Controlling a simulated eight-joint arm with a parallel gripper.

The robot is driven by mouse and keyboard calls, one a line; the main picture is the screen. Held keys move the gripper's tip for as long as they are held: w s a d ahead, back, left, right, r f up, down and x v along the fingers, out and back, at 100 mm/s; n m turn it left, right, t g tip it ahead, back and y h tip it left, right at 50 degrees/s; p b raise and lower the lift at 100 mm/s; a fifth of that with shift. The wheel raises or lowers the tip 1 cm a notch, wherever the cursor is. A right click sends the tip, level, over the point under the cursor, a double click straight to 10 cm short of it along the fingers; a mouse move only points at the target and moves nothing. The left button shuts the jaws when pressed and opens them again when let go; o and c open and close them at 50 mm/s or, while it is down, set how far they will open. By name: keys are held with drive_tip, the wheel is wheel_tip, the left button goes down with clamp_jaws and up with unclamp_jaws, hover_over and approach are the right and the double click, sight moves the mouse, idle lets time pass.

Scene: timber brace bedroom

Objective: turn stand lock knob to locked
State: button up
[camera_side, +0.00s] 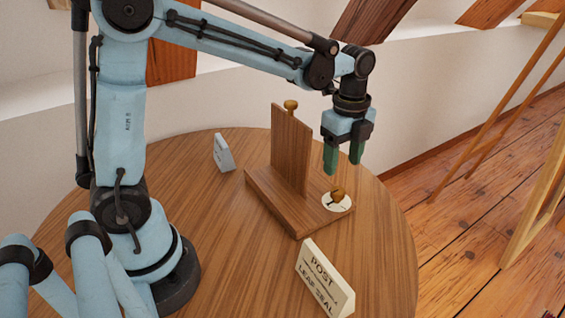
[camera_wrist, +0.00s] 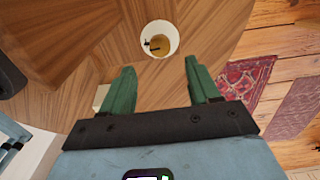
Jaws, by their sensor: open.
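The stand (camera_side: 291,150) is a wooden base with an upright board, set on a round table. Its lock knob is a small brass knob (camera_side: 338,193) on a white round dial (camera_side: 336,203) at the base's right end. In the wrist view the knob (camera_wrist: 155,43) sits on the white dial with dark marks, ahead of my fingertips. Which mark it points to is too small to tell. My gripper (camera_side: 344,163) has green fingers, open and empty, pointing down above the knob and apart from it. It also shows in the wrist view (camera_wrist: 156,76).
A second brass knob (camera_side: 291,105) tops the upright board. A sign reading "POST" and "LEAF SEAL" (camera_side: 324,281) stands at the table's front, and a small white card (camera_side: 223,153) stands left of the stand. The table (camera_side: 235,265) is clear around them.

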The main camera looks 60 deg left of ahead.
sight(338, 190)
wheel_tip(338, 190, down, 8)
drive_tip(key=shift+r, duration=0.15)
drive_tip(key=shift+c, duration=0.2)
drive_tip(key=c, duration=1)
drive_tip(key=shift+n, duration=2.9)
drive_tip(key=o, duration=1)
